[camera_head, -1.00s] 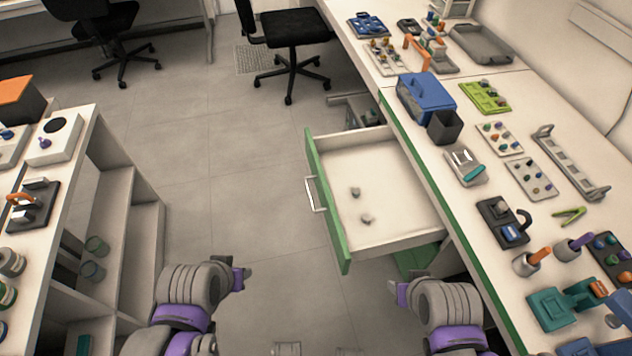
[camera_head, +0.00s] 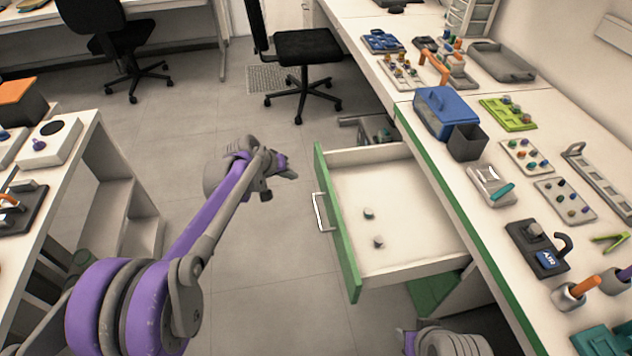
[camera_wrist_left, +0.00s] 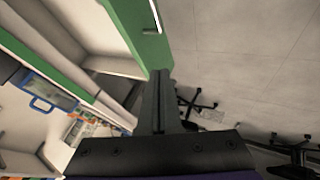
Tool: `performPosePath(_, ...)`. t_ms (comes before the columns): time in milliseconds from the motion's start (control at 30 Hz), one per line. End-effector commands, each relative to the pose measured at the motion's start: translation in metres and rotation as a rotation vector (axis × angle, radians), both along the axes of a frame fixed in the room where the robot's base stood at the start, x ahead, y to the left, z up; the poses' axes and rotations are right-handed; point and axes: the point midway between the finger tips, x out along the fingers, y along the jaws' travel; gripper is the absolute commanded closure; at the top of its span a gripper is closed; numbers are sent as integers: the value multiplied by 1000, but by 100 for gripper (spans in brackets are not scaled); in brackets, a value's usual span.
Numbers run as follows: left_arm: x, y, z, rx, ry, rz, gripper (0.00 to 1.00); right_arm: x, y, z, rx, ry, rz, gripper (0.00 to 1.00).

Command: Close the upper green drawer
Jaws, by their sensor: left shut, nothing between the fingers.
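The upper green drawer (camera_head: 338,225) stands pulled out from the bench on the right, with a white interior and a pale handle (camera_head: 320,212) on its green front. Two small grey pieces (camera_head: 373,228) lie inside it. My left gripper (camera_head: 287,169) is shut and empty, in the air to the left of the drawer front, near its far end and apart from the handle. In the left wrist view the shut fingers (camera_wrist_left: 160,88) point toward the green front (camera_wrist_left: 143,35), with the handle (camera_wrist_left: 153,14) at the top edge. My right gripper is not visible.
The bench (camera_head: 455,195) carries a blue box (camera_head: 440,108), a dark bin (camera_head: 467,142) and several trays. A black chair (camera_head: 306,50) stands beyond the drawer. A shelf unit (camera_head: 125,190) stands at the left. The floor between is clear.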

Motion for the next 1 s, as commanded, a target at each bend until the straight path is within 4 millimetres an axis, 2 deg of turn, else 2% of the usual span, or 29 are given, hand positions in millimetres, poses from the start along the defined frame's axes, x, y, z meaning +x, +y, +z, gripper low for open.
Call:
performPosePath(167,9,-6,-13,-3,-1,-2,100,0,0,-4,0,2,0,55)
performPosePath(600,52,-37,-85,-3,0,0,100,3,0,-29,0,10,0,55)
performPosePath(800,58,-66,-82,-3,-1,-3,100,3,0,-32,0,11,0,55)
performPosePath(1000,61,-75,-81,-3,-3,0,100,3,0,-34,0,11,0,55)
